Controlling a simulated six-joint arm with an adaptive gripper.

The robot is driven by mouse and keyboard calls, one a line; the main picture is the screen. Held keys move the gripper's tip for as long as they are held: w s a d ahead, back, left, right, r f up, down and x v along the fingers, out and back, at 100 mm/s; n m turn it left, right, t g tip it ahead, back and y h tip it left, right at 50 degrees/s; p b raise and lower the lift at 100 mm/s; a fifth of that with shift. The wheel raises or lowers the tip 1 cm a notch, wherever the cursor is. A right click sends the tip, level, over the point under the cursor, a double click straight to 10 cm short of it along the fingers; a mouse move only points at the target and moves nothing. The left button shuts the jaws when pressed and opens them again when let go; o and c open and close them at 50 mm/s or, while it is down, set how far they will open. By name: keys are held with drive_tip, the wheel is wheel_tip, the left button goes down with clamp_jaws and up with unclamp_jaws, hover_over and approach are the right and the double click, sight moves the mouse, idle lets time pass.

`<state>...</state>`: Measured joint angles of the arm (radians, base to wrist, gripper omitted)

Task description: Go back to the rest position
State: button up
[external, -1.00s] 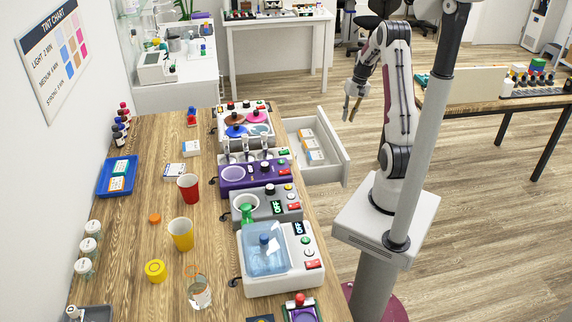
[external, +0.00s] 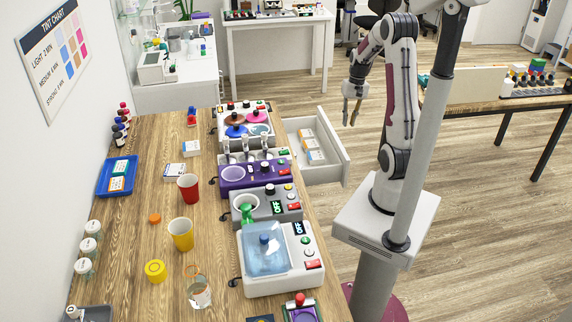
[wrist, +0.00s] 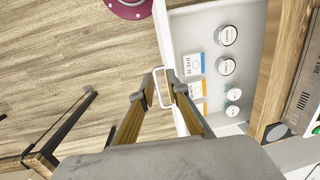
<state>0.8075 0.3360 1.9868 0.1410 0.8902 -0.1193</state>
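My gripper (external: 351,111) hangs in the air to the right of the open drawer in the external view, fingers pointing down. In the wrist view its two fingers (wrist: 155,90) stand apart, with the drawer's pale loop handle (wrist: 162,88) showing between their tips. They do not look closed on the handle; the exact gap in depth cannot be told. The white drawer (external: 346,165) is pulled out from the bench and holds labelled boxes. The wrist view also shows round-lidded jars (wrist: 226,35) in it.
The wooden bench (external: 140,215) carries several machines, a red cup (external: 188,187), a yellow cup (external: 181,233) and a blue tray (external: 118,176). Another table (external: 480,105) stands at the right. The floor between is open.

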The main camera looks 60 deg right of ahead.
drive_tip(key=s+a+r+n+t, duration=0.1)
drive_tip(key=s+a+r+n, duration=0.2)
drive_tip(key=a, duration=0.6)
drive_tip(key=s+a+r+n+t+h, duration=0.1)
drive_tip(key=s+a+r+n+t, duration=0.1)
drive_tip(key=a+r, duration=0.6)
drive_tip(key=s+a+r+n+t, duration=0.2)
drive_tip(key=s+a+r+n, duration=0.2)
drive_tip(key=a, duration=0.7)
drive_tip(key=shift+a+r, duration=0.2)
drive_tip(key=shift+r, duration=0.5)
